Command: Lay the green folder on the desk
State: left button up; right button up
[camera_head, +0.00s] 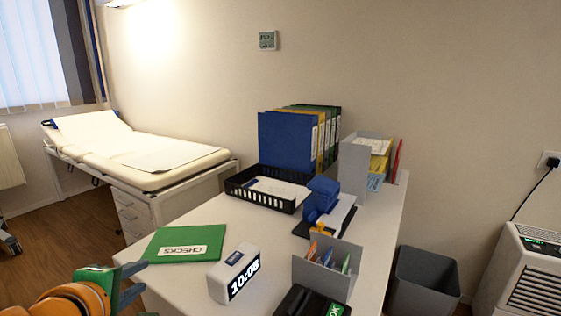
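The green folder (178,246), with a white label reading CHECKS, lies flat on the white desk (225,218) at its left front edge. My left gripper (145,277) is at the lower left, beside the folder's near left corner. Its two dark fingers are spread apart with nothing between them. The upper fingertip overlaps the folder's corner in the picture; I cannot tell whether they touch. My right gripper is not in view.
A clock (234,275) stands just right of the folder. Behind are a black tray (262,199), upright binders (287,141) and a blue device (320,199). A grey organiser (329,283) and a dark device (297,302) are at the front. A bin (426,281) stands right.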

pick_arm(q)
jog(key=s+d+f+m+g+h, duration=0.1)
jog(key=s+d+f+m+g, duration=0.2)
jog(key=f+m, duration=0.55)
jog(key=s+d+f+m+g+h, duration=0.1)
jog(key=s+d+f+m+g, duration=0.2)
jog(key=f, duration=1)
jog(key=s+f+m+g, duration=0.2)
jog(key=s+f+m, duration=0.65)
jog(key=s, duration=0.25)
notch_tip(320, 180, down, 18)
jog(key=s+g, duration=0.2)
jog(key=s, duration=0.1)
jog(key=s+a+f+g, duration=0.1)
jog(key=s+a+f, duration=0.1)
jog(key=s+f, duration=0.9)
notch_tip(320, 180, up, 14)
jog(key=p, duration=1.2)
jog(key=shift+s+y+p, duration=0.2)
jog(key=shift+y+p, duration=0.1)
jog(key=shift+y, duration=0.1)
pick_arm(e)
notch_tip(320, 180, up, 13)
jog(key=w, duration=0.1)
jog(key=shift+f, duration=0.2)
pick_arm(q)
jog(key=shift+d, duration=0.1)
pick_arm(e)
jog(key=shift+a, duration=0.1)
